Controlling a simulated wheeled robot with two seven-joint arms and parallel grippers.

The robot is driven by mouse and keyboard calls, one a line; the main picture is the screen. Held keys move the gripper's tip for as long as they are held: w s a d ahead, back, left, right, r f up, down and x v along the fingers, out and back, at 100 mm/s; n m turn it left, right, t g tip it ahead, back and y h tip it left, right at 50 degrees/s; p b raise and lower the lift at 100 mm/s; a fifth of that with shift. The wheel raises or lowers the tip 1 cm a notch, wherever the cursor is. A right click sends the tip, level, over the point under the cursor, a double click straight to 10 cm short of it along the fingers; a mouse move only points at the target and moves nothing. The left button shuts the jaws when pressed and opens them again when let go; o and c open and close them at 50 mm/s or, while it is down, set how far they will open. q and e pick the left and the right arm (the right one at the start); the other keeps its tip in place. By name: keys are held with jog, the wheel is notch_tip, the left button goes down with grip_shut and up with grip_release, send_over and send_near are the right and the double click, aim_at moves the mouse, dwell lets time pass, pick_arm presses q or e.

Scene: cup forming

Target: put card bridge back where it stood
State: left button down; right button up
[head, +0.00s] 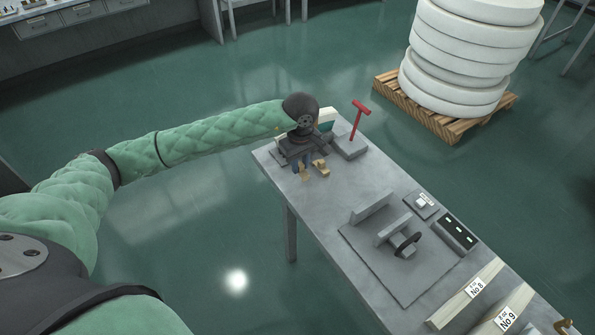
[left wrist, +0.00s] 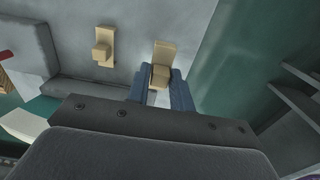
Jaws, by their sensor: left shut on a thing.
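A small tan, stepped piece, which I take to be the card bridge (left wrist: 165,52), is between the blue fingers of my left gripper (left wrist: 161,88) in the left wrist view. The fingers are shut on it, low over the grey table; I cannot tell whether it touches the top. In the head view my left gripper (head: 303,162) is at the table's far left end, pointing down, with the held piece (head: 303,174) just below it. A second, similar tan piece (head: 320,168) stands beside it on the table, also seen in the left wrist view (left wrist: 104,48). My right gripper is not in view.
A red T-handle (head: 359,112) stands on a grey block (head: 351,149) close to the right of my gripper. A grey fixture plate (head: 385,275), a black slotted block (head: 457,232) and labelled bars (head: 466,295) lie nearer. Bare table (head: 345,190) lies between.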

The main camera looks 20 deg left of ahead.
pick_arm(q)
jog(key=shift+w+a+f, duration=0.1)
jog(key=shift+a+f, duration=0.2)
jog(key=shift+a, duration=0.15)
notch_tip(320, 180, down, 4)
jog(key=shift+r, duration=0.2)
jog(key=shift+f, duration=0.15)
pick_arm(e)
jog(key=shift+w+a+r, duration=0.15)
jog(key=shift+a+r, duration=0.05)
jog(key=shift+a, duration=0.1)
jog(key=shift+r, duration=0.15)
pick_arm(q)
jog(key=shift+f, duration=0.1)
jog(key=c, duration=1.2)
grip_release()
jog(key=shift+c, duration=0.2)
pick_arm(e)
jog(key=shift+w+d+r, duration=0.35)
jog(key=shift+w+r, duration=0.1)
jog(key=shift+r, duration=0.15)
